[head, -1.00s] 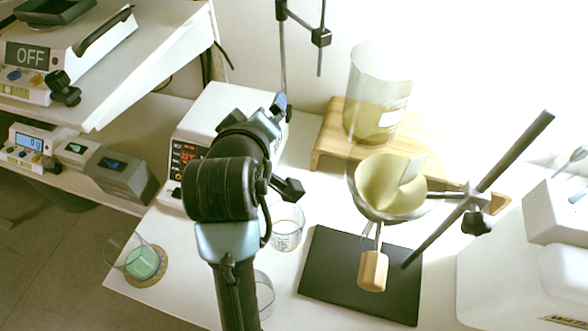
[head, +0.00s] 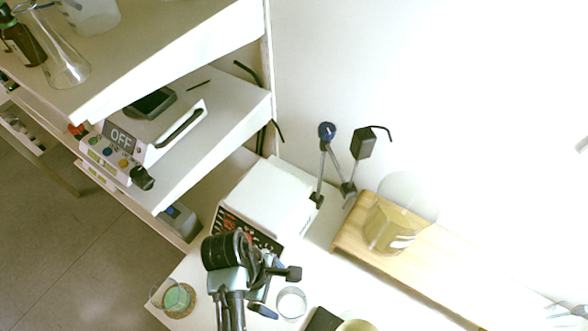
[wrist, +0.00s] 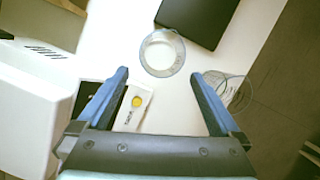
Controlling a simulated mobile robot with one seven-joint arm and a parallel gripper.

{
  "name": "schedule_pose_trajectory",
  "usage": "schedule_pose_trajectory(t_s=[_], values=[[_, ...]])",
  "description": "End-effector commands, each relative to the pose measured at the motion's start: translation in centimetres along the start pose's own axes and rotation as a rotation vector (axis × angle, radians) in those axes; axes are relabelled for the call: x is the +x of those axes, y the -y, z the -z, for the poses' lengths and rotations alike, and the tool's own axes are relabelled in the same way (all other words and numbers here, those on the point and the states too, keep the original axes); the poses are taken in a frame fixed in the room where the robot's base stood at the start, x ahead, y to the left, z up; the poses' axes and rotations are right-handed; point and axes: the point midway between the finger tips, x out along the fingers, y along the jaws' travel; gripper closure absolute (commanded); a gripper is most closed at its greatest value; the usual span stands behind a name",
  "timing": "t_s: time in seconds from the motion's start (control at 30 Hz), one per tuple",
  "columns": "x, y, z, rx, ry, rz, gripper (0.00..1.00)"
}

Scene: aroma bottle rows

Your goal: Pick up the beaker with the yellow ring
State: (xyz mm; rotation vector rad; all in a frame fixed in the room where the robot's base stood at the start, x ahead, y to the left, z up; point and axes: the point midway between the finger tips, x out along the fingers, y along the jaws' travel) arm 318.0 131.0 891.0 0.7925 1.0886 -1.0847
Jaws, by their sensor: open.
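A clear, empty-looking glass beaker (wrist: 162,53) stands upright on the white table, just beyond my fingertips in the wrist view. It also shows in the head view (head: 291,303), right of my gripper. A second clear beaker with markings (wrist: 226,90) is at the right in the wrist view, near the table edge and partly behind my right finger. I cannot make out a yellow ring on either one. My gripper (wrist: 160,75) is open, with nothing between its blue fingers.
A white device (head: 265,203) stands behind my arm. A black plate (wrist: 200,18) lies beyond the clear beaker.

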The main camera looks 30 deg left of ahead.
Motion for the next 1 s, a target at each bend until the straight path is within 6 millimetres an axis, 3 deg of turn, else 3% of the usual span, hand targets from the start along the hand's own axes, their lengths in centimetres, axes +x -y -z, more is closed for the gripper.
schedule_pose_trajectory(t_s=[0.1,0.23,0.47,0.77,1.0], values=[[2.6,0.1,0.0,0.001,0.001,0.004,0.0],[4.6,0.0,0.0,0.003,-0.001,0.001,0.0],[6.1,0.0,0.0,0.004,-0.002,-0.001,0.0],[10.2,0.3,-0.1,0.004,-0.002,-0.001,0.0],[10.8,0.2,-0.1,0.004,-0.003,-0.004,0.0]])
